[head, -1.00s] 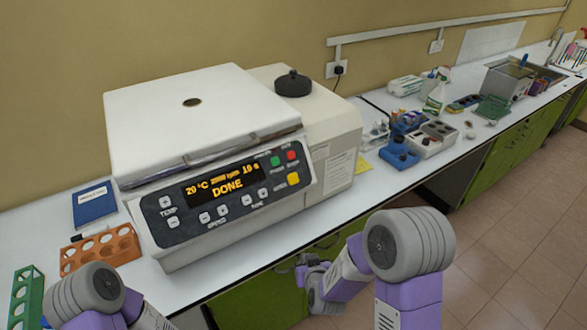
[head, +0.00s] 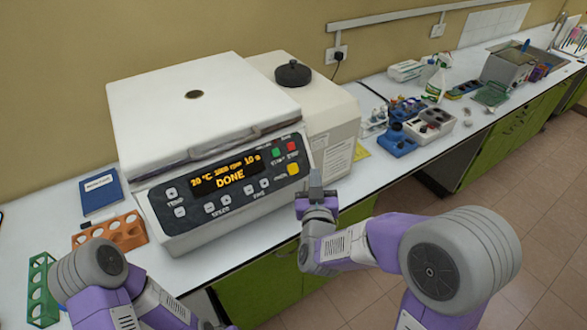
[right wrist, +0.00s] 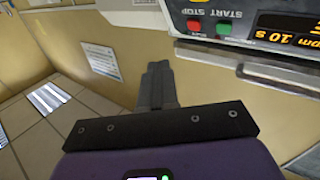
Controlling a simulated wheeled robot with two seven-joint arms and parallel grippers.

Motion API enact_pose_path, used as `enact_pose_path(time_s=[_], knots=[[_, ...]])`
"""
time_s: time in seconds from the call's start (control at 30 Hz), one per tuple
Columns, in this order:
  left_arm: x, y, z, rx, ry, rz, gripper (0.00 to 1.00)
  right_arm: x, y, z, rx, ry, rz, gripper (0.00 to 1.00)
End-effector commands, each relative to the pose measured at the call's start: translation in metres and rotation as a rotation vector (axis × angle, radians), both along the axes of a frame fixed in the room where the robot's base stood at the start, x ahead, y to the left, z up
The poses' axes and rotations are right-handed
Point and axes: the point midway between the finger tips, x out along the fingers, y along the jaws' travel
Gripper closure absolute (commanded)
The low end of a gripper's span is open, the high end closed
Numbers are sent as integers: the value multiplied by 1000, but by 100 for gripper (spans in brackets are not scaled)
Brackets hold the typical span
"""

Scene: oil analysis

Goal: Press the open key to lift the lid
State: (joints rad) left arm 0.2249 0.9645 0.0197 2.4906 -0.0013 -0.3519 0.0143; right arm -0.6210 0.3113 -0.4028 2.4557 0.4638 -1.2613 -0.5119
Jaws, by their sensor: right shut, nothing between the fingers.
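The white centrifuge (head: 200,225) stands on the bench with its lid (head: 150,110) down. Its display (head: 223,178) reads DONE. The yellow open key (head: 293,169) is at the right end of the front panel, below the green start key (head: 276,153) and red stop key (head: 292,146). My right gripper (head: 316,180) is shut and empty, just right of the yellow key and apart from it in the picture. In the right wrist view its shut fingers (right wrist: 157,80) point past the panel's end; the yellow key does not show there. My left gripper is out of view.
An orange rack (head: 125,232), a green rack (head: 40,290) and a blue book (head: 101,192) lie left of the centrifuge. A black knob (head: 292,73) tops the housing. Blue holders (head: 397,141) stand farther right. The bench front edge is below my right gripper.

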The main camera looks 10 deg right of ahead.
Motion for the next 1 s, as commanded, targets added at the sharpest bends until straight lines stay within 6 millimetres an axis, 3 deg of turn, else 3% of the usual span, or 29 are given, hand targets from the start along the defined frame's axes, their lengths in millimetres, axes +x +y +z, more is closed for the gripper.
enact_pose_path(time_s=[0.6,1.0], knots=[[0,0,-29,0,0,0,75,58,21,-42,0,1,0,100],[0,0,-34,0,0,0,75,69,25,-47,0,1,0,100]])
